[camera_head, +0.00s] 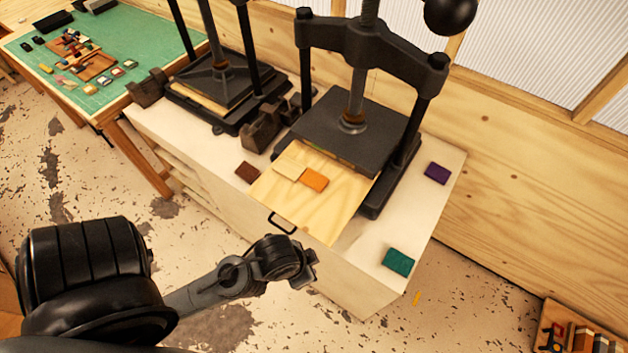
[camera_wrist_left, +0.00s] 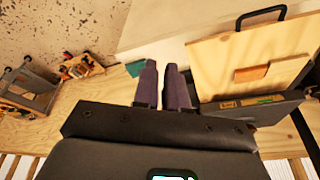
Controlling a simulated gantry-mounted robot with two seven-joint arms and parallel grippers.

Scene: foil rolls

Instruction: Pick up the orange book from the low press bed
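The orange book (camera_head: 314,179) lies flat on the pale wooden board of the nearer press bed (camera_head: 325,215), in front of the dark press plate. A cream book (camera_head: 289,169) lies against its left side. In the left wrist view the orange book (camera_wrist_left: 251,73) is right of the fingers, on the board (camera_wrist_left: 220,60). My left gripper (camera_head: 305,268) is in front of the cabinet's near side, apart from the book. Its two fingers (camera_wrist_left: 163,88) stand a narrow gap apart with nothing seen between them. My right gripper is in neither view.
The press plate (camera_head: 335,125) and posts stand close behind the book. A brown book (camera_head: 247,171), purple book (camera_head: 437,173) and teal book (camera_head: 398,262) lie on the cabinet top. A drawer-like handle (camera_head: 282,222) juts at the front. A second press (camera_head: 215,85) stands left.

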